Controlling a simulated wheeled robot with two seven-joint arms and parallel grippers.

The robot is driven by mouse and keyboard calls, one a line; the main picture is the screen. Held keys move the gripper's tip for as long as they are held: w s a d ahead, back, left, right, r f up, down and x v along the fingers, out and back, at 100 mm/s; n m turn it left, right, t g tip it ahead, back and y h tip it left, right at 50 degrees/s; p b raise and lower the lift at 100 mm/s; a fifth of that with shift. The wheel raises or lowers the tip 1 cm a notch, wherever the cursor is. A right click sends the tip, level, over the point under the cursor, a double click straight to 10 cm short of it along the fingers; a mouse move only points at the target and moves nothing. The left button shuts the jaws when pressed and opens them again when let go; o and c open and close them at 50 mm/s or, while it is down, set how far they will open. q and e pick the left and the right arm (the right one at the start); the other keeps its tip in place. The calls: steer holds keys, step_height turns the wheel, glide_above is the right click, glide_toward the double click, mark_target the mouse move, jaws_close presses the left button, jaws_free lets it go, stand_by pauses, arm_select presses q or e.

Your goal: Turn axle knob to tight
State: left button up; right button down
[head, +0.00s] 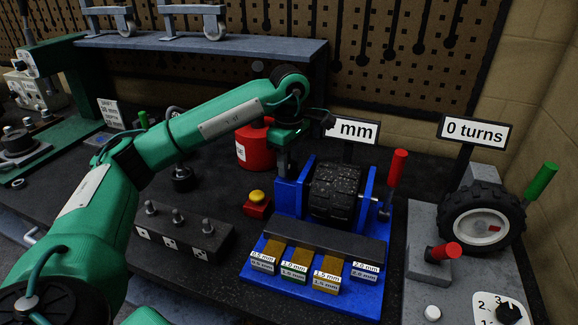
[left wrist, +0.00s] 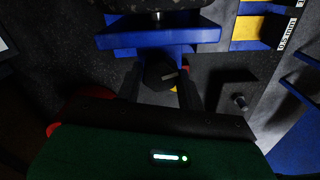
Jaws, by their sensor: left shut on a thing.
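A blue stand (head: 285,197) holds a dark ribbed roller (head: 334,192) between its upright plates. My left gripper (head: 284,160) reaches down to the stand's left side. The knob is beside the blue stand (left wrist: 160,40). In the head view the knob is hidden by my gripper and the stand. No tight marking is readable. My right gripper is not in view.
A red lever (head: 397,168) stands right of the roller. Labelled gauge strips (head: 298,265) lie in front. A yellow-topped button (head: 257,200) and a dark block with bolts (head: 180,233) are to the left. A tyred wheel (head: 482,215) and "0 turns" sign (head: 474,130) are at right.

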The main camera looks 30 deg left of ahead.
arm_select(q)
steer(key=shift+r+m+b, duration=0.15)
steer(key=shift+m+b, duration=0.4)
steer(key=shift+m, duration=1.05)
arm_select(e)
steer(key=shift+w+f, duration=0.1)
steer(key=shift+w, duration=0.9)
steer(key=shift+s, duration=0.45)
arm_select(q)
steer(key=o, duration=1)
steer(key=shift+c, duration=0.2)
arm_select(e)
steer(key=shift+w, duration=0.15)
